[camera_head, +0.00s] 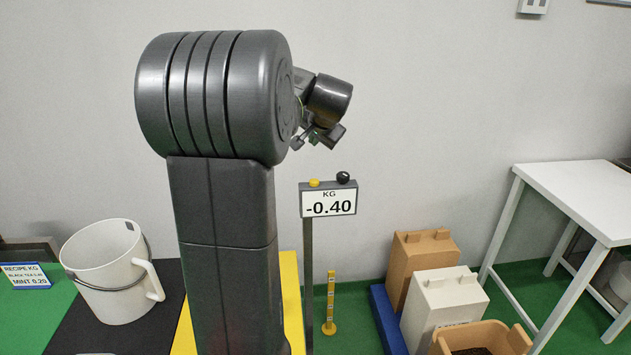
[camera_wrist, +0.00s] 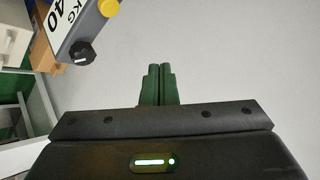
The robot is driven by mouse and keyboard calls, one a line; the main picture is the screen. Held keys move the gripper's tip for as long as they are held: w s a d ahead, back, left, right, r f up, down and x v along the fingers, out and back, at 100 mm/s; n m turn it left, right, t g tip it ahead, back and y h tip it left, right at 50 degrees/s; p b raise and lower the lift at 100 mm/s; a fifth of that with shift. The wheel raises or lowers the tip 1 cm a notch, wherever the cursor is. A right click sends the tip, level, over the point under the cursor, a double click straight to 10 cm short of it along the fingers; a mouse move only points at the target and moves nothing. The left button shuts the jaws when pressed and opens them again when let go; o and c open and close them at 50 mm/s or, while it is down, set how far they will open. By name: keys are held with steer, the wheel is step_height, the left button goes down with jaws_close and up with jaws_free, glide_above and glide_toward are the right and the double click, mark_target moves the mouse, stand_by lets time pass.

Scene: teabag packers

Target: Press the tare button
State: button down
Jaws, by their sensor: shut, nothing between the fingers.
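The scale display (camera_head: 328,201) stands on a grey post and reads -0.40 KG. A yellow button (camera_head: 314,183) sits on its top edge at the left, and a black knob (camera_head: 343,177) sits at the right. I cannot tell from any label which is tare. In the wrist view the display (camera_wrist: 78,30) is at the upper left, with the yellow button (camera_wrist: 109,8) and the black knob (camera_wrist: 81,53). My gripper (camera_wrist: 160,68) is shut and empty, its green fingers pointing at bare wall, apart from the button and knob. In the head view it is partly hidden above the display.
A white bucket (camera_head: 104,256) stands on a black mat at the left, beside a recipe sign (camera_head: 26,276). A white table (camera_head: 582,196) is farther right.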

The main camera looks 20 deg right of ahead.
mark_target(315, 183)
steer(key=shift+f, duration=0.15)
step_height(315, 183, down, 9)
steer(key=b, duration=0.6)
steer(key=shift+r+b, duration=0.2)
steer(key=shift+b, duration=0.1)
stand_by(1.5)
steer(key=shift+f, duration=0.4)
steer(key=shift+f+b, duration=0.55)
steer(key=shift+b, duration=0.1)
stand_by(0.4)
stand_by(0.3)
steer(key=shift+r+p, duration=0.75)
steer(key=shift+r, duration=0.25)
